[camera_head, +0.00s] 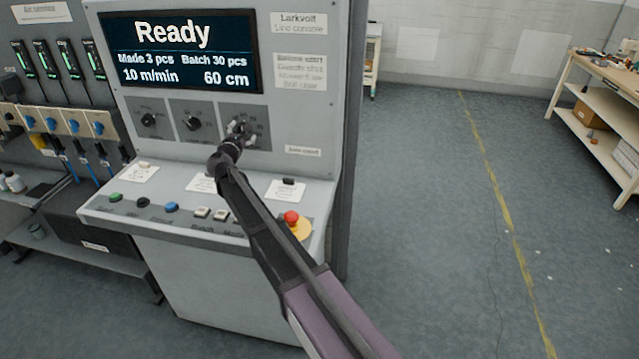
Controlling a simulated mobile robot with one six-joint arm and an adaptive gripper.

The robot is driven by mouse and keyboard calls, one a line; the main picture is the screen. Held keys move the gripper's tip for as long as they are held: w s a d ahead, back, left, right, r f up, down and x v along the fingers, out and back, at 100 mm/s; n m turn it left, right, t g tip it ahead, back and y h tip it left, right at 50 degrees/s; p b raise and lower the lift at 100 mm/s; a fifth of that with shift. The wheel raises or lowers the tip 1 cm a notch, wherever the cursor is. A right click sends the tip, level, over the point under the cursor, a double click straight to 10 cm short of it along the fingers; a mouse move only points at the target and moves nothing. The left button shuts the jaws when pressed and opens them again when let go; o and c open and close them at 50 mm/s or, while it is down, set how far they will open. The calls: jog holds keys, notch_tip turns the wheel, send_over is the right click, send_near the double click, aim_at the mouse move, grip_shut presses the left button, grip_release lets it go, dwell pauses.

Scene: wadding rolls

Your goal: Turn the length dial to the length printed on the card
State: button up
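The console panel (300,120) carries three dials in a row: a left dial (148,121), a middle dial (193,124) and a right dial (246,127). Their labels are too small to read. My gripper (238,131) is at the right dial, its fingers around or just in front of the knob, and hides most of it. I cannot tell whether they grip it. The screen (180,50) reads "Ready" and "60 cm". White cards lie on the sloped desk: a left card (138,174), a middle card (200,183), partly behind my arm, and a right card (287,191). Their print is unreadable.
A red emergency button (291,217) on a yellow base sits close right of my arm. Green (115,197), black and blue (171,207) buttons line the desk front. A rack with blue valves (52,124) stands left. The floor (420,220) to the right is clear.

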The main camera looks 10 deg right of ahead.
jog(key=n, duration=0.5)
jog(key=v, duration=1.4)
jog(key=s+d+f+m+g+p, duration=0.1)
jog(key=s+d+m+g+p, duration=0.1)
jog(key=d+m, duration=0.4)
jog(key=s+d+f+m+g+h+p, duration=0.1)
jog(key=s+d+m+g, duration=0.4)
jog(key=d, duration=0.6)
jog(key=s+d+f+m+g+p, duration=0.2)
jog(key=s+d+m+g+p, duration=0.1)
jog(key=d+m, duration=0.3)
jog(key=d+p, duration=0.1)
jog(key=d, duration=0.1)
jog(key=shift+s+d+f+m+g+h+p, duration=0.15)
jog(key=shift+d+f+m+g+h+p, duration=0.15)
jog(key=shift+f+g+p, duration=0.1)
jog(key=s+d+f+m+g+y, duration=0.3)
jog(key=s+m, duration=0.3)
jog(key=s, duration=0.2)
jog(key=s+d+f+m+g+y, duration=0.3)
jog(key=s+m, duration=0.3)
jog(key=s, duration=0.3)
jog(key=shift+s+m+g+y, duration=0.3)
jog(key=shift+y, duration=0.2)
